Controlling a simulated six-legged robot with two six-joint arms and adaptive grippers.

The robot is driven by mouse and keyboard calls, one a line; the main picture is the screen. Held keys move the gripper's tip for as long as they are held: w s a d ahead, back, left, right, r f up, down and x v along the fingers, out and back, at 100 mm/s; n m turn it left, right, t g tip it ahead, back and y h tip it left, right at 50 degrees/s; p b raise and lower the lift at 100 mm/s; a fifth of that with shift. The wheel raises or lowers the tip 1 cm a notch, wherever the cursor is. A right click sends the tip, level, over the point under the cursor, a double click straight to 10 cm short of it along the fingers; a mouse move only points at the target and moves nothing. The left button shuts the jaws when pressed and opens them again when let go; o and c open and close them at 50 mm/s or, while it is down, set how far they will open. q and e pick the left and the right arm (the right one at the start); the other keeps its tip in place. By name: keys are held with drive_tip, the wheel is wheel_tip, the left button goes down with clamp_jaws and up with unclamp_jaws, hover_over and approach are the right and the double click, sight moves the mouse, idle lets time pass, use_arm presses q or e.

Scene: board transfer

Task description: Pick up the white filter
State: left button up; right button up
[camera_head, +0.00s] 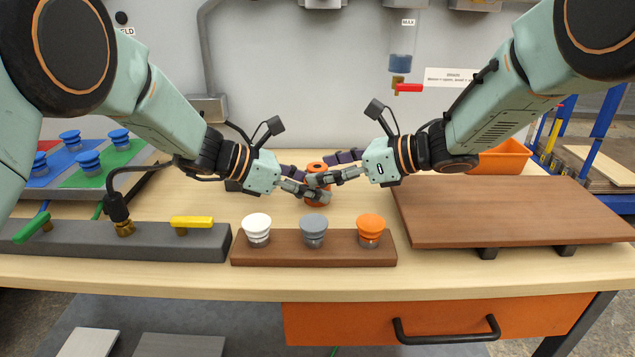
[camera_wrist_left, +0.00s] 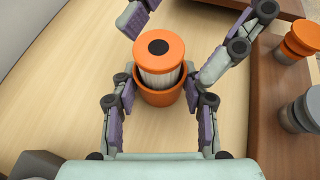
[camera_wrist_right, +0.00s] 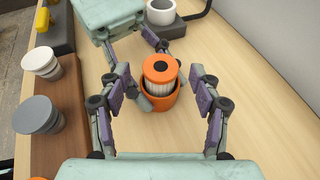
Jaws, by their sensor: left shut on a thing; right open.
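A white-topped filter (camera_head: 257,229) stands on a brown wooden block, left of a grey-topped (camera_head: 314,230) and an orange-topped one (camera_head: 370,229); it also shows in the right wrist view (camera_wrist_right: 41,63). Neither gripper is at it. Behind the block, an orange cup (camera_wrist_left: 160,97) holds a cartridge with an orange cap (camera_wrist_left: 159,48) and white pleated sides. My left gripper (camera_head: 303,182) is shut on the orange cup. My right gripper (camera_head: 338,167) is open, its fingers on either side of the cup and cartridge. The fingers partly hide the cup in the head view.
The brown block (camera_head: 315,260) lies near the table's front edge. A grey bar with a yellow handle (camera_head: 192,221) is at left. A raised brown board (camera_head: 515,211) is at right, with an orange bin (camera_head: 500,159) behind it. Bare tabletop lies around the cup.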

drive_tip(key=shift+d, duration=0.1)
drive_tip(key=c, duration=1.3)
drive_tip(key=shift+o, duration=0.2)
drive_tip(key=shift+r, duration=0.1)
wheel_tip(320, 180, up, 10)
use_arm(q)
drive_tip(key=o, duration=0.9)
drive_tip(key=shift+a+r, duration=0.1)
